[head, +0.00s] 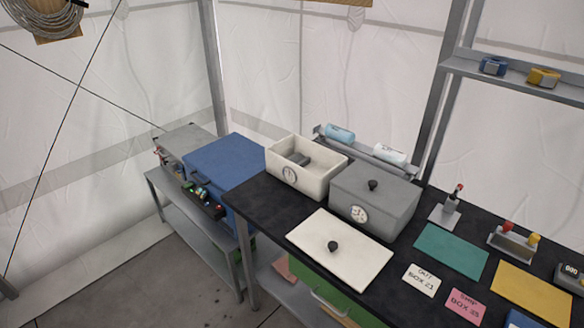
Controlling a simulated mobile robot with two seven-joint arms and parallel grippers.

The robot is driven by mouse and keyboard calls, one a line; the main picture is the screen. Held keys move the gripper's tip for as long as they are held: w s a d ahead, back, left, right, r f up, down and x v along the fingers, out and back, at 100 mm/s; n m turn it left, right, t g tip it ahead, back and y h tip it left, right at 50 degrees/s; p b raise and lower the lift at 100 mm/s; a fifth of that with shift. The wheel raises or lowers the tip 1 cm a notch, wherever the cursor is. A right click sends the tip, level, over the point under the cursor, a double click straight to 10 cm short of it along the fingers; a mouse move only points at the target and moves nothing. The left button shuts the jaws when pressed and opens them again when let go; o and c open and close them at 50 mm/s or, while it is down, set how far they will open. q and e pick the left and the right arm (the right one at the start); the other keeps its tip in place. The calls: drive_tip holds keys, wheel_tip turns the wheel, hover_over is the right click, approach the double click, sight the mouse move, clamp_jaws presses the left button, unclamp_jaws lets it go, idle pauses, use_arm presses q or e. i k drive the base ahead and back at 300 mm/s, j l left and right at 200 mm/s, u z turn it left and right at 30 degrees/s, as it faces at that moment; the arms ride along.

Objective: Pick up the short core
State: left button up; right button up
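A small grey piece (300,158) lies inside the open white box (300,184) on the black table. The box wall hides part of it, and I cannot tell whether it is the short core. A white lid (340,256) with a black knob lies flat on the table in front of the boxes. A grey box (365,208) with its lid on stands right of the white box. Neither of my grippers is in view.
The black table (262,214) also holds a green mat (450,252), a yellow mat (532,293), a white card (422,280) and a pink card (466,304). A blue case (225,165) stands to the left. Bare floor (150,275) shows at lower left.

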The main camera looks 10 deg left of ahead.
sight(342, 135)
drive_tip(key=i+j, duration=0.2)
drive_tip(key=j, duration=0.2)
drive_tip(key=i+j, duration=0.2)
drive_tip(key=j, duration=0.2)
drive_tip(key=i+j+z, duration=0.1)
drive_tip(key=j, duration=0.3)
drive_tip(key=i+j, duration=0.3)
drive_tip(key=j, duration=0.1)
